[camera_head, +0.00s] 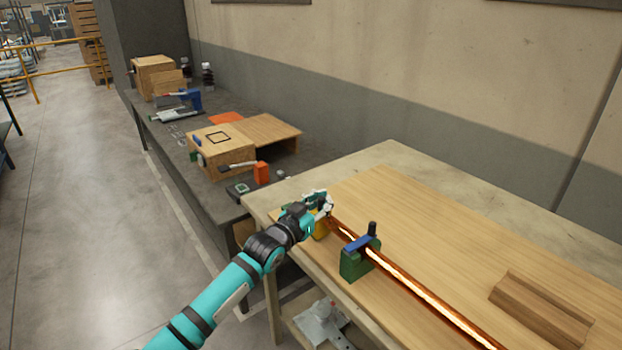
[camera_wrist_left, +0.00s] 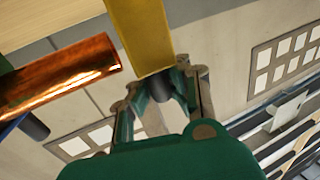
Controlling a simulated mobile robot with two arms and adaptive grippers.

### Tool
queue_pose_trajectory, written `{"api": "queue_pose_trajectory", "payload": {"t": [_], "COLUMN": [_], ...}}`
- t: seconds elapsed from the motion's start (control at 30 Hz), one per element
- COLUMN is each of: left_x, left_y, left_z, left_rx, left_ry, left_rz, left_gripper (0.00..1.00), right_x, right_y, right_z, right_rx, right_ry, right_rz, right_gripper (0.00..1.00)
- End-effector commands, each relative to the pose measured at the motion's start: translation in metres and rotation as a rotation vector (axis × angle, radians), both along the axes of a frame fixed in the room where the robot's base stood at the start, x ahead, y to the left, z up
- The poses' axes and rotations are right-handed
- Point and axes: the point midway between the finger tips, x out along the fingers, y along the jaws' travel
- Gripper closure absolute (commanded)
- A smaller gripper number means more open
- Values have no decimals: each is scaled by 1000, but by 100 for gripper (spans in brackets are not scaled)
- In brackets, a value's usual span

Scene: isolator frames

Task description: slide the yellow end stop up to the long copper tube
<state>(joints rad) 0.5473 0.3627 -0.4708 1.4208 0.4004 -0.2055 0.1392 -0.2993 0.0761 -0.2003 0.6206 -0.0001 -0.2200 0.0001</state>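The long copper tube (camera_head: 425,291) runs diagonally along the wooden board in the head view. Its near end shows large at the left of the left wrist view (camera_wrist_left: 60,77). The yellow end stop (camera_head: 321,231) is at the tube's far-left end, partly hidden by my left gripper (camera_head: 319,203). In the left wrist view, the yellow end stop (camera_wrist_left: 140,35) stands just beside the tube's end face; I cannot tell whether they touch. My left gripper (camera_wrist_left: 163,95) has its fingers closed on both sides of the stop's dark knob. My right gripper is not in view.
A green support with a blue clamp (camera_head: 357,260) and a black knob holds the tube. A brown grooved wooden block (camera_head: 541,308) lies at the right of the board (camera_head: 440,235). A dark bench (camera_head: 215,185) with wooden boxes and tools stands behind at the left.

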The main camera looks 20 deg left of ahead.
Motion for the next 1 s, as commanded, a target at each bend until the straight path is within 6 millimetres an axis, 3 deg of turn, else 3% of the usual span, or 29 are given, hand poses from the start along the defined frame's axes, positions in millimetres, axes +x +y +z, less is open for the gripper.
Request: {"api": "queue_pose_trajectory", "payload": {"t": [0.07, 0.4, 0.7, 1.0], "left_x": [-6, -7, -7, -9], "left_y": [-2, -3, -4, -4], "left_z": [-3, -6, -4, -2], "left_rx": [3, 5, 2, 1], "left_ry": [10, 10, 7, 3], "left_rz": [7, 10, 9, 7], "left_gripper": [100, 100, 59, 59], "right_x": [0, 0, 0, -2], "right_y": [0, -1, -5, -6], "right_z": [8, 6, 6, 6], "right_rx": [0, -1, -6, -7], "right_ry": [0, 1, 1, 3], "right_rz": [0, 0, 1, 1], "right_gripper": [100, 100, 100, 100]}}
